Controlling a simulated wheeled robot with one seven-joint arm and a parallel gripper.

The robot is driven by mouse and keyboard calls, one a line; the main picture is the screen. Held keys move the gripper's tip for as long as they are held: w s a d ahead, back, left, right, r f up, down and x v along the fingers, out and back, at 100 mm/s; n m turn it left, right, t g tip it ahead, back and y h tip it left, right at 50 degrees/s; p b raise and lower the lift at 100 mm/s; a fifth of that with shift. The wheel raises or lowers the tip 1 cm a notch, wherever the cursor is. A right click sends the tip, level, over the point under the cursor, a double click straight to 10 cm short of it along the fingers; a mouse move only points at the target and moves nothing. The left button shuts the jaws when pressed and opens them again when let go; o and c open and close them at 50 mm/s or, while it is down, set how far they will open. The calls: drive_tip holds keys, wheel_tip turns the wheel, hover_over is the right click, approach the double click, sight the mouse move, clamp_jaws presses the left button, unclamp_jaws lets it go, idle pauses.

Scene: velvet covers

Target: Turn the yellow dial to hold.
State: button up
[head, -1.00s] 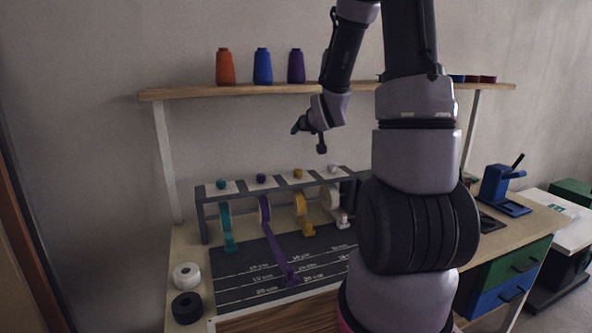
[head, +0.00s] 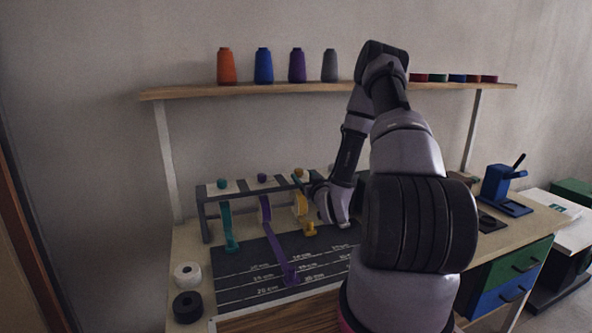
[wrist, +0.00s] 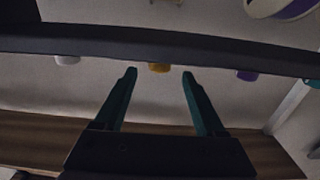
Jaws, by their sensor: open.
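The yellow dial (head: 299,173) sits on top of the dark rack, third from the left in the head view. In the wrist view the yellow dial (wrist: 158,68) shows at the edge of the dark bar, centred between my fingertips. My gripper (wrist: 159,75) is open, its two teal fingers apart and empty. In the head view my gripper (head: 300,181) is right at the yellow dial, partly covering the place around it. I cannot tell whether the fingertips flank the dial or stop short of it. The dial's marks, including hold, are not readable.
A teal dial (head: 222,184) and a purple dial (head: 262,178) stand to the left on the rack. A white dial (wrist: 67,60) shows in the wrist view. Tapes hang below, over a dark measuring mat (head: 235,285). A shelf with thread cones (head: 263,66) runs above.

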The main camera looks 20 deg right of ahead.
drive_tip(key=w, duration=0.9)
